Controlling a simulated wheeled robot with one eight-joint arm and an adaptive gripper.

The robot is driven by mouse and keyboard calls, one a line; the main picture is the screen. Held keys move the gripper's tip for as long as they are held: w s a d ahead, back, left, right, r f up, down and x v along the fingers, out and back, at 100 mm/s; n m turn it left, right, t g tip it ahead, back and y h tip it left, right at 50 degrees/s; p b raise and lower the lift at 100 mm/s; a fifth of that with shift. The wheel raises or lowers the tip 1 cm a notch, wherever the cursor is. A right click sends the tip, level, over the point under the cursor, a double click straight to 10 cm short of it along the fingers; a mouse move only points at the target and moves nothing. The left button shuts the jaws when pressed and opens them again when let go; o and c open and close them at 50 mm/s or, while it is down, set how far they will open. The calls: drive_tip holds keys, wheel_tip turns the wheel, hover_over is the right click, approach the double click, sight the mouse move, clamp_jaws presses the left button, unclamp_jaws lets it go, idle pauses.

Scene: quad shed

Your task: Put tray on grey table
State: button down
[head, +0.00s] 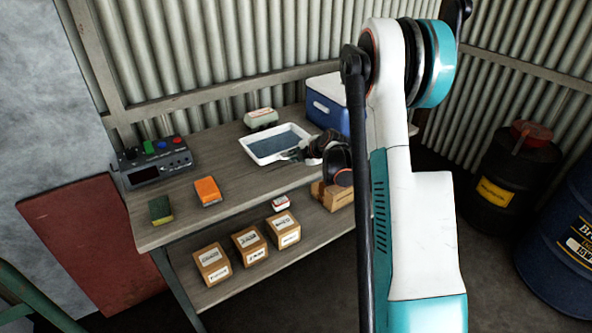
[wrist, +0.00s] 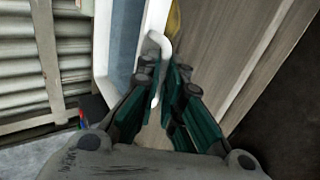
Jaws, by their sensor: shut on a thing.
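The tray (head: 275,143) is shallow, with a white rim and a blue-grey inside. In the head view it is over the back middle of the grey table (head: 226,171) and looks about level. I cannot tell whether its underside touches the tabletop. My arm hides part of the table's right end.
On the tabletop are a control box (head: 152,162) with buttons, an orange block (head: 207,191), a green sponge (head: 160,209), an egg carton (head: 261,118) and a blue cooler (head: 325,106). Small boxes (head: 249,245) stand on the lower shelf. Drums (head: 512,180) stand at right. The tabletop's front middle is clear.

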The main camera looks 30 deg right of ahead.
drive_tip(key=shift+f+b, duration=0.9)
drive_tip(key=shift+f, duration=1.45)
drive_tip(key=shift+r, duration=0.1)
drive_tip(key=c, duration=2)
unclamp_jaws()
drive_tip(key=p+v, duration=0.4)
drive_tip(key=v, duration=0.8)
drive_tip(key=shift+a, duration=0.1)
